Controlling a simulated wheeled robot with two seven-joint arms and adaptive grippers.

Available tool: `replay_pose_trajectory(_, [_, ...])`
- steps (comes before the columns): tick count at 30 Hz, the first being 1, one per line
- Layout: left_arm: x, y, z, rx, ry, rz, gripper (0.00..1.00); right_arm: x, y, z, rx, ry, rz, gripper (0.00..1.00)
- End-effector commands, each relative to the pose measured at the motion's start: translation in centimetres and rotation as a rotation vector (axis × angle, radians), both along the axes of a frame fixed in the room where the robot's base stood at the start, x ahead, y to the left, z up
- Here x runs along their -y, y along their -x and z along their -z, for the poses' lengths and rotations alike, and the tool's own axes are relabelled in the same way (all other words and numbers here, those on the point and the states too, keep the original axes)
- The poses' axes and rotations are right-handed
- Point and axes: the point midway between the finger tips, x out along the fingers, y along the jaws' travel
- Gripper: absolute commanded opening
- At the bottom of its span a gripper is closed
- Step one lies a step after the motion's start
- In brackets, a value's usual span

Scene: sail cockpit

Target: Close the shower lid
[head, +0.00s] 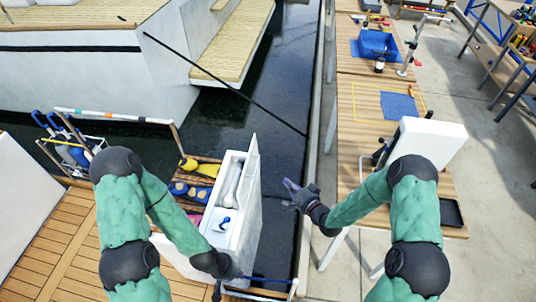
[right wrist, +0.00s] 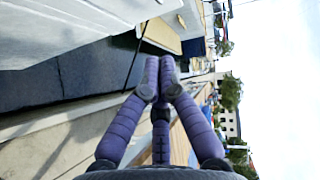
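The white shower box (head: 233,157) stands open in the middle of the head view, with a pale hose or handset shape and a small blue fitting (head: 225,222) inside. Its shower lid (head: 253,157) stands raised along the right side of the opening. My left gripper (head: 217,290) is low by the near end of the box, mostly hidden, so its fingers cannot be read. My right gripper (head: 292,193) is right of the box and lid, apart from them. In the right wrist view its purple fingers (right wrist: 160,75) come together at the tips with nothing between them.
Dark water lies beyond the box, below a white hull (head: 180,75). Yellow and blue fins (head: 190,191) lie left of the box.

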Motion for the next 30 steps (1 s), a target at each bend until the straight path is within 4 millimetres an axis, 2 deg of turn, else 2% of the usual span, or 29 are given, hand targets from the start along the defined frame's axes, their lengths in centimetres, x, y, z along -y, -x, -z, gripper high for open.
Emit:
replay_pose_trajectory(3, [0.0,0.1,-0.3,-0.002,0.000,0.001,0.00,-0.1,-0.4,-0.8,0.015,-0.027,-0.002,0.00])
replay_pose_trajectory(8, [0.0,0.1,-0.2,-0.002,0.000,0.001,0.00,-0.9,-1.6,-0.5,0.016,-0.028,-0.004,0.00])
replay_pose_trajectory(22, [0.0,0.0,0.0,-0.001,0.000,0.000,0.00,-5.4,-8.6,1.1,0.015,-0.026,-0.004,0.00])
replay_pose_trajectory(27, [0.0,0.0,0.0,-0.001,0.000,0.000,0.00,-7.7,-9.0,1.6,0.013,-0.026,-0.005,0.00])
replay_pose_trajectory(30, [0.0,0.0,-0.1,-0.001,0.000,0.000,0.00,-8.5,-9.2,1.9,0.013,-0.027,-0.002,0.00])
